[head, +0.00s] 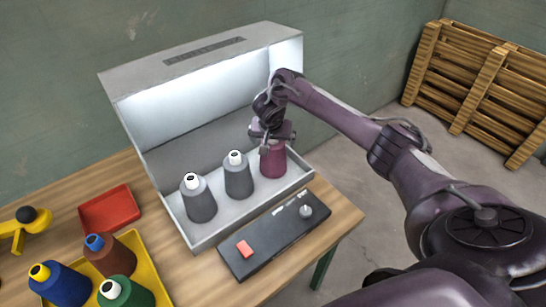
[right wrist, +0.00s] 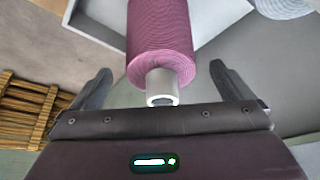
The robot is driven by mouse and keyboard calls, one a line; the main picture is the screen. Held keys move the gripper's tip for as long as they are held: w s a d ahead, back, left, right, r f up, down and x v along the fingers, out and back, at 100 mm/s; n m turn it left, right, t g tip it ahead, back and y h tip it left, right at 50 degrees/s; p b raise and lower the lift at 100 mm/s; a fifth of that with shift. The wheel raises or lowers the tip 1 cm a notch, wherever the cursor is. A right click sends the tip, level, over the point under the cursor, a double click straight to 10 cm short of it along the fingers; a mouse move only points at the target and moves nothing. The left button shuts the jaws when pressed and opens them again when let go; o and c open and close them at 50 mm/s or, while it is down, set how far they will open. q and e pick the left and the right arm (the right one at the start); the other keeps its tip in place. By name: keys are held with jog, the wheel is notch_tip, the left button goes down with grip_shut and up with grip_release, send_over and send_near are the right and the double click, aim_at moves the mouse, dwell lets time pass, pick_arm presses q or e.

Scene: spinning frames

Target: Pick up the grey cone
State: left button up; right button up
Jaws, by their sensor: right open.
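Two grey cones stand upright in the light box, one at the left (head: 199,203) and one in the middle (head: 238,180), both with white tips. A plum-coloured cone (head: 273,162) stands to their right. My right gripper (head: 268,143) is open at the top of the plum cone. In the right wrist view, the plum cone (right wrist: 160,35) with its white tip points between the open fingers (right wrist: 161,78), with clear gaps on both sides. A pale rounded thing (right wrist: 286,7) at the top right edge is cut off. My left gripper is not in view.
The light box (head: 190,240) has a low front wall and a roof above. A black control panel (head: 255,250) lies in front. A yellow tray (head: 150,262) with blue, brown and green cones and a red tray (head: 110,210) are at left. Pallets (head: 475,85) stand at right.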

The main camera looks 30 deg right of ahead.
jog(key=x, duration=0.2)
jog(key=shift+w+f, duration=0.15)
jog(key=shift+f, duration=0.2)
jog(key=shift+w+d+f, duration=0.15)
jog(key=shift+f, duration=0.1)
jog(key=c, duration=1.1)
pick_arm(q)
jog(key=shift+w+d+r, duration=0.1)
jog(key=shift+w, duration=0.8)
pick_arm(e)
jog(key=shift+r, duration=0.15)
jog(key=c, duration=0.8)
